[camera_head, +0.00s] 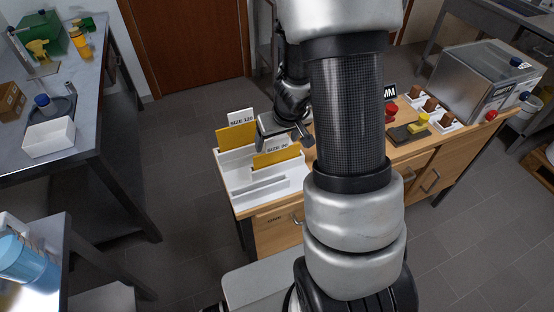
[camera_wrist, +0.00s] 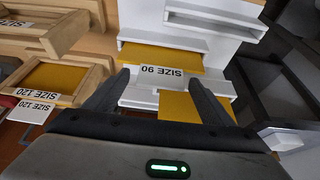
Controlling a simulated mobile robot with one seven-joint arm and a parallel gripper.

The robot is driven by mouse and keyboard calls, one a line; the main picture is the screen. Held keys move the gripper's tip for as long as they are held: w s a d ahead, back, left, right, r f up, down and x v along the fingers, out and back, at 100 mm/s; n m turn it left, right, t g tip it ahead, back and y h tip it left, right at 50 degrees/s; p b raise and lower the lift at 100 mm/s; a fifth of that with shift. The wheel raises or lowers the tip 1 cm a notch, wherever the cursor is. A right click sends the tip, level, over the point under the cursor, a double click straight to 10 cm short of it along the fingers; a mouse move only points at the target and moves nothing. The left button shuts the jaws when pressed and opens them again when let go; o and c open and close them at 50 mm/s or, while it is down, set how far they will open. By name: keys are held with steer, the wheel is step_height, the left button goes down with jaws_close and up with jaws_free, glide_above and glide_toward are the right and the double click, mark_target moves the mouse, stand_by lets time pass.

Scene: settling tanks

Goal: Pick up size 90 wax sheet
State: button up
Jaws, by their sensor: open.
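The size 90 wax sheet (camera_head: 278,157) is yellow and stands in the front part of a white slotted rack (camera_head: 233,188), with a white "SIZE 90" label at its top edge. In the wrist view the size 90 sheet (camera_wrist: 160,54) shows beyond its label (camera_wrist: 161,71). My gripper (camera_head: 286,143) is over the rack near this sheet. In the wrist view my gripper (camera_wrist: 159,76) is open, its fingers on either side of the label. I cannot tell whether they touch anything. Part of the sheet is hidden in the rack.
A size 120 sheet (camera_head: 231,136) stands behind in the same rack. A steel tank (camera_head: 485,78) stands on the bench's right. The rack's front slots look empty.

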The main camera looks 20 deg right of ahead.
steer(key=shift+w+f, duration=0.1)
steer(key=c, duration=1.4)
steer(key=shift+c, duration=0.2)
